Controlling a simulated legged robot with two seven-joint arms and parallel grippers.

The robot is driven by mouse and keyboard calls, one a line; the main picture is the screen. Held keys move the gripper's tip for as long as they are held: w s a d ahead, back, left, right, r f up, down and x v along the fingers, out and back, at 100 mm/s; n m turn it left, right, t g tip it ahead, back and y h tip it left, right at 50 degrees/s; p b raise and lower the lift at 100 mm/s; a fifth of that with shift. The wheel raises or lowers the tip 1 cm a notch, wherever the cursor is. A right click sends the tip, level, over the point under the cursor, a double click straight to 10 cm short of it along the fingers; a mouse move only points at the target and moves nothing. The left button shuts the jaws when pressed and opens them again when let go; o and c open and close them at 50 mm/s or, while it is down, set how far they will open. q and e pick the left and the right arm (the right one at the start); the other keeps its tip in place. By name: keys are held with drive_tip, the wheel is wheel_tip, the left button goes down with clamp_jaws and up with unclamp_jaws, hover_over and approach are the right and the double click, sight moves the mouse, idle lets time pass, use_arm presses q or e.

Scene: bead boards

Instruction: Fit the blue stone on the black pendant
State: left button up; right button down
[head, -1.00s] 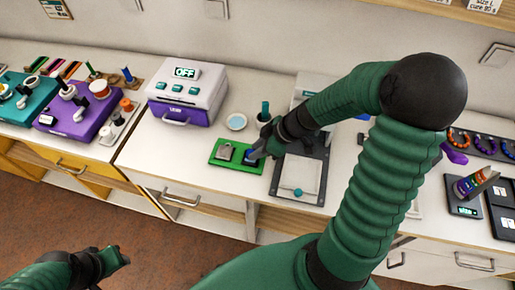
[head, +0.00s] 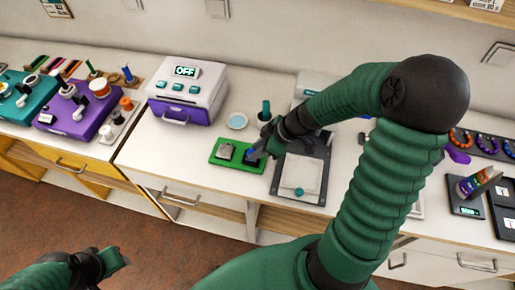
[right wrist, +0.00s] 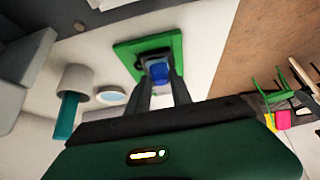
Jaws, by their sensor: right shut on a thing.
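The green board (head: 228,166) lies on the white counter and bears a grey square piece (head: 225,151) on its left half. The black pendant (head: 252,162) is on its right half, mostly hidden by my right gripper (head: 255,154). My right gripper is shut on the blue stone (right wrist: 159,74), which shows between its fingers in the right wrist view. The stone is at or just above the black pendant; I cannot tell whether they touch. My left gripper (head: 118,258) is low at the left, away from the counter; its jaws are too unclear to read.
A purple and white oven (head: 187,94) reading OFF stands behind the board. A small round dish (head: 237,121) and a teal-handled tool in a cup (head: 264,112) are close behind. A dark-framed press plate (head: 301,175) lies right of the board.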

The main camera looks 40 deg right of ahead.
drive_tip(key=shift+f+b, duration=0.2)
drive_tip(key=shift+b, duration=0.2)
idle(0.4)
drive_tip(key=c, duration=1.1)
unclamp_jaws()
drive_tip(key=shift+o, duration=0.2)
drive_tip(key=o, duration=0.3)
wheel_tip(320, 180, up, 7)
drive_tip(key=p, duration=0.5)
